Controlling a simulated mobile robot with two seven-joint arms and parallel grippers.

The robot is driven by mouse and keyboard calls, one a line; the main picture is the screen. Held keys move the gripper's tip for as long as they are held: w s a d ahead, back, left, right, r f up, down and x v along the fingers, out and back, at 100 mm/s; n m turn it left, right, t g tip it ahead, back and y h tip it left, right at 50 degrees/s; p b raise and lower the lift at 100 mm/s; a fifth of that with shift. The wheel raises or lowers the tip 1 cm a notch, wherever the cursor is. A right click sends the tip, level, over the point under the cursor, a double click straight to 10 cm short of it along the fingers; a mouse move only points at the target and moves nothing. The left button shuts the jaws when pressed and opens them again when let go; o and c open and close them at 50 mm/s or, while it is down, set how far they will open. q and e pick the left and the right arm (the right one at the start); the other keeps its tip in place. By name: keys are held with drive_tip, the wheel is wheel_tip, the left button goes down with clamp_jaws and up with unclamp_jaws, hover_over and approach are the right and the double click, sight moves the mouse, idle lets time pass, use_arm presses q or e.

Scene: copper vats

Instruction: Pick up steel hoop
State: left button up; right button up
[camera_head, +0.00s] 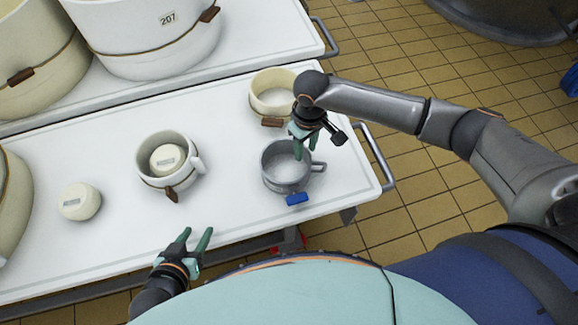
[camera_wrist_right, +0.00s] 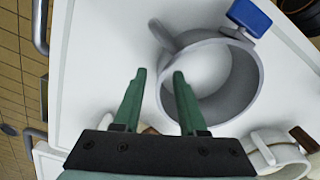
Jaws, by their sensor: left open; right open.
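The steel hoop is a grey ring (camera_head: 283,186) with a side handle and a blue tag. It sits upright near the right end of the white table. My right gripper (camera_head: 305,146) is open and empty over its far rim. In the right wrist view, the hoop (camera_wrist_right: 247,85) lies ahead and to the right of the open fingers (camera_wrist_right: 160,78), with one finger overlapping its rim. I cannot tell the gap between them. My left gripper (camera_head: 197,240) is open and empty at the table's front edge.
A cream hoop (camera_head: 257,105) stands just behind the steel hoop. A white hoop (camera_head: 150,178) holding a cream round block (camera_head: 168,159) stands left, with another round block (camera_head: 79,202). A handle rail (camera_head: 377,160) edges the table's right end.

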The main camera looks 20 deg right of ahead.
drive_tip(key=shift+f, duration=0.1)
clamp_jaws()
idle(1.3)
